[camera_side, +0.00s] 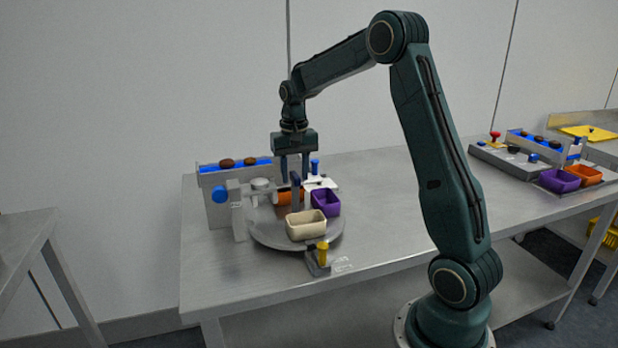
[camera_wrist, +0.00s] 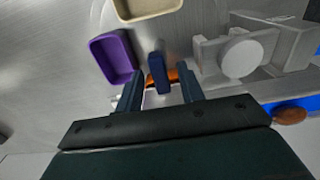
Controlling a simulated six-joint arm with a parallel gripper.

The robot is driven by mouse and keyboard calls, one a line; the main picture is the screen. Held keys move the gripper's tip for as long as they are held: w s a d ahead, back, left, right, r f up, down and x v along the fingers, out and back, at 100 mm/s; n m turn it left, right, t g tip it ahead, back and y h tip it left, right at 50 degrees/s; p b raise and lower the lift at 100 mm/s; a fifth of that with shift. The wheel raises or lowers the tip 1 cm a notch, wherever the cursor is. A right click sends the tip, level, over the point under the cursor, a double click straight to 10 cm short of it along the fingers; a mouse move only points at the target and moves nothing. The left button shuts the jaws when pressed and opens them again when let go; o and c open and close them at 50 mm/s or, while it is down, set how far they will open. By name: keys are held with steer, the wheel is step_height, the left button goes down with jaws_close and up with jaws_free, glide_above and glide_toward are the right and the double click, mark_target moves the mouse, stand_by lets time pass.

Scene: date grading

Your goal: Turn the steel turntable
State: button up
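The round steel turntable (camera_side: 266,233) lies flat on the metal table. On it stand a cream bin (camera_side: 306,226) at the front, a purple bin (camera_side: 327,203) at the right and an orange bin (camera_side: 283,198), partly hidden, behind. A dark blue upright post (camera_side: 295,193) rises near the turntable's middle. My gripper (camera_side: 294,178) points down above it, fingers apart. In the wrist view the post (camera_wrist: 158,73) appears between and slightly beyond the open fingertips (camera_wrist: 161,76), with a gap on each side. The orange bin is mostly hidden there.
A grey stand with a blue belt (camera_side: 263,161) carrying dark dates is behind left, with a blue knob (camera_side: 220,195). Another station (camera_side: 540,165) is far right. The table between is clear.

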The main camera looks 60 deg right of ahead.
jaws_close()
steer(key=shift+n, duration=4.6)
steer(key=shift+r+n, duration=0.1)
steer(key=shift+n, duration=4.3)
